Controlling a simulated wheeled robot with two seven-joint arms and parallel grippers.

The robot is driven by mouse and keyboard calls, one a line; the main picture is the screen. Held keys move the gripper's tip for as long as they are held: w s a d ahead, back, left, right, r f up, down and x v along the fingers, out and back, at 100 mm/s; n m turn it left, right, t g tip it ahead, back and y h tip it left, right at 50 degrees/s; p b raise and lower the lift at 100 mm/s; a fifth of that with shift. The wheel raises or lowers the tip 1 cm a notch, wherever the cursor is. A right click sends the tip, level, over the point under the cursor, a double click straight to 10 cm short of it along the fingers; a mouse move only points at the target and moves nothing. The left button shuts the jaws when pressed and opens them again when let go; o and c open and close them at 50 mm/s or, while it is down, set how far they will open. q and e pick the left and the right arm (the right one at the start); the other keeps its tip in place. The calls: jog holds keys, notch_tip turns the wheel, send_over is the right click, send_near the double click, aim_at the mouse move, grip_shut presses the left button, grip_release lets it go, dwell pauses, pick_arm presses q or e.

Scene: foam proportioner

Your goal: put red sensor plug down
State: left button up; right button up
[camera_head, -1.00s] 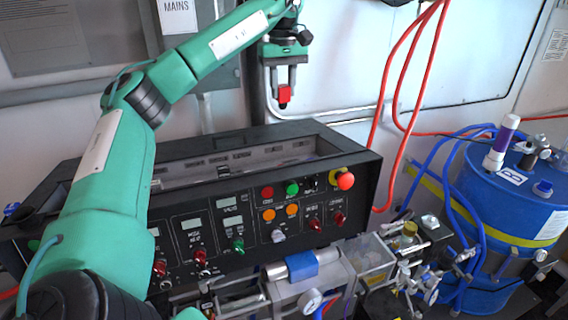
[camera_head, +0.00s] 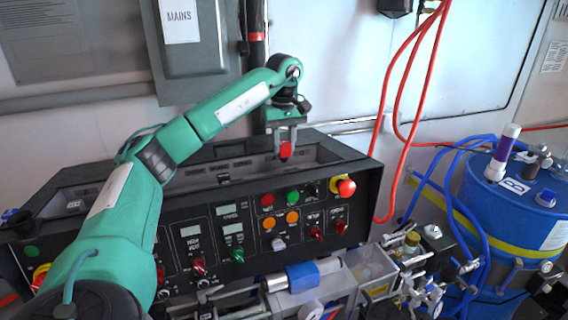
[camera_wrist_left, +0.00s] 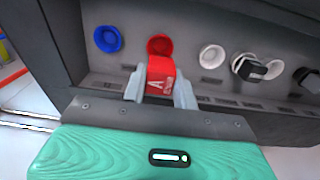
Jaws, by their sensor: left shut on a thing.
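The red sensor plug (camera_head: 285,150) is held between the fingers of my left gripper (camera_head: 284,143), above the open top of the black control console (camera_head: 262,182). In the left wrist view the red plug (camera_wrist_left: 160,78), marked with a white letter A, is between the grey fingertips (camera_wrist_left: 160,88). Its far end overlaps a round red socket (camera_wrist_left: 159,45) on a grey panel; I cannot tell whether it touches. A blue socket (camera_wrist_left: 108,39) is to the left and a white socket (camera_wrist_left: 212,57) to the right. My right gripper is not in view.
Further right on the panel are a black plug (camera_wrist_left: 249,68) and another white ring (camera_wrist_left: 274,69). The console front has knobs and a red stop button (camera_head: 346,187). Red hoses (camera_head: 390,110) hang on the wall; a blue drum (camera_head: 510,220) stands at right.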

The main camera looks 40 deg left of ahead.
aim_at(284, 161)
pick_arm(q)
notch_tip(284, 161, down, 3)
jog(key=shift+a+r+p, duration=0.1)
jog(key=shift+r+p, duration=0.1)
jog(key=shift+p, duration=0.15)
notch_tip(284, 161, down, 3)
jog(key=shift+p, duration=0.6)
jog(key=shift+f, duration=0.35)
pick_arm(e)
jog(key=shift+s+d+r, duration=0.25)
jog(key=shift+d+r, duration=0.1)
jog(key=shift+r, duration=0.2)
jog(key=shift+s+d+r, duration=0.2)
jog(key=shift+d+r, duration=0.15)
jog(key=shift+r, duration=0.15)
pick_arm(q)
jog(key=shift+f, duration=0.1)
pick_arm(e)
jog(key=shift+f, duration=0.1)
